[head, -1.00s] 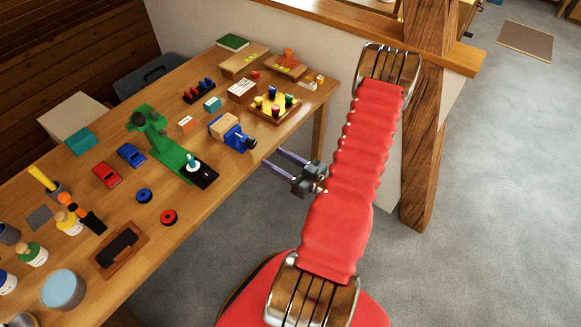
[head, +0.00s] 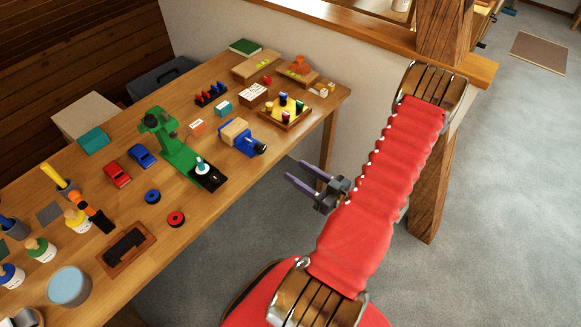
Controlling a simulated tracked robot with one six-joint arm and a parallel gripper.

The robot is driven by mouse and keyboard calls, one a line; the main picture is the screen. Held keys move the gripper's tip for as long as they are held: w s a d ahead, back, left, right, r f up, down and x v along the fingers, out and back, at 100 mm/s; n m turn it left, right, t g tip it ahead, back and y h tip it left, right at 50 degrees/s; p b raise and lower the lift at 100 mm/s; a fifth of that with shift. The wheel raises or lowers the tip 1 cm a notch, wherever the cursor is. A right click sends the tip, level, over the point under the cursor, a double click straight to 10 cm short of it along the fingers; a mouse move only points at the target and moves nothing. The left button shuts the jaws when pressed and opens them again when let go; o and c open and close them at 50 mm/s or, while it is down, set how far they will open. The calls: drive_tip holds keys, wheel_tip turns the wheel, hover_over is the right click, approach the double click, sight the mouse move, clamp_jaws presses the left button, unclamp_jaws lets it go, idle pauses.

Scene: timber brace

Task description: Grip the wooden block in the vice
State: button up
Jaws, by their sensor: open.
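The blue vice (head: 245,141) stands near the front edge of the workbench, with its dark screw end towards the edge. The pale wooden block (head: 233,129) is at the vice's far-left side. I cannot tell from here how firmly the jaws hold it. My gripper (head: 294,171) is open and empty, with two purple-grey fingers pointing left towards the bench. It is off the bench's front edge, to the lower right of the vice and apart from it.
The green machine (head: 178,152) stands left of the vice. The peg tray (head: 300,119) is to its upper right, and the small teal box (head: 222,108) is behind it. A timber post (head: 429,190) stands behind my arm. The floor (head: 275,240) in front is clear.

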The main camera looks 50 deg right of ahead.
sight(263, 150)
drive_tip(key=n, duration=0.6)
drive_tip(key=shift+s+a+r, duration=0.1)
drive_tip(key=shift+s, duration=0.05)
drive_tip(key=shift+w+a, duration=0.2)
drive_tip(key=shift+w, duration=6.75)
drive_tip(key=shift+c, duration=0.4)
drive_tip(key=c, duration=1)
